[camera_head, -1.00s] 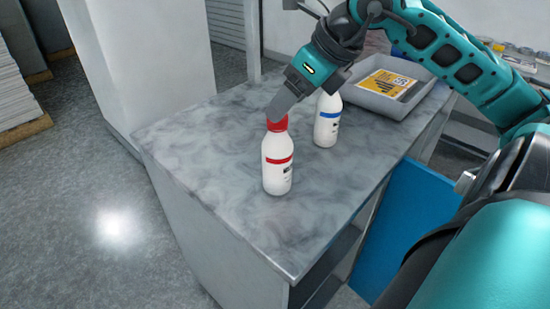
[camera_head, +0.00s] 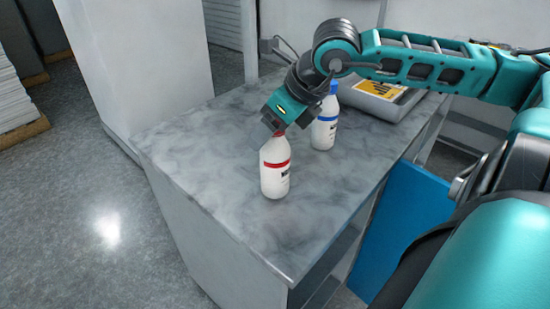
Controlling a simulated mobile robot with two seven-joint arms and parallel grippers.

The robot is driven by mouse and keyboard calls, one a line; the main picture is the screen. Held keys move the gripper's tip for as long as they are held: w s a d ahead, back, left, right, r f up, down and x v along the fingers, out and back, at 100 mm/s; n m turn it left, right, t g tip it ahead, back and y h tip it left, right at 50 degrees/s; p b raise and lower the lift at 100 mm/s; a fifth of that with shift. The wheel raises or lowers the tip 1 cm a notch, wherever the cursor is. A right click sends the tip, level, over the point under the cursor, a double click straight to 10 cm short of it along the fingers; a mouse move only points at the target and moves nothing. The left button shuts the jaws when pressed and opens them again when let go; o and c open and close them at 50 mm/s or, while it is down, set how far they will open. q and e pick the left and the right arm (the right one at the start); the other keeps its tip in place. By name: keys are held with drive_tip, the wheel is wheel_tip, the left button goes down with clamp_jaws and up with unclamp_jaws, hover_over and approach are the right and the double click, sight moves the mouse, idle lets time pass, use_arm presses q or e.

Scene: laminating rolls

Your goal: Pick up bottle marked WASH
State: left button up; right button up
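A white bottle with a red band (camera_head: 275,178) stands on the grey marbled worktop. Its dark label print is too small to read, and its red cap is now mostly hidden by my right gripper. My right gripper (camera_head: 267,137) reaches down over the bottle's top, with its fingers at the cap and neck. I cannot tell whether the fingers are closed on it. A second white bottle with a blue cap and blue band (camera_head: 324,127) stands just behind to the right, partly behind my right gripper's wrist. Its print is also unreadable. My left gripper is not in view.
A grey tray (camera_head: 372,108) with a yellow printed sheet (camera_head: 384,88) lies at the worktop's back right, partly covered by my arm. The worktop (camera_head: 205,150) is clear to the left and front. A blue panel (camera_head: 405,225) stands by its right side.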

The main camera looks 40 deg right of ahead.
drive_tip(key=shift+c, duration=0.2)
clamp_jaws()
idle(0.3)
drive_tip(key=shift+r, duration=0.1)
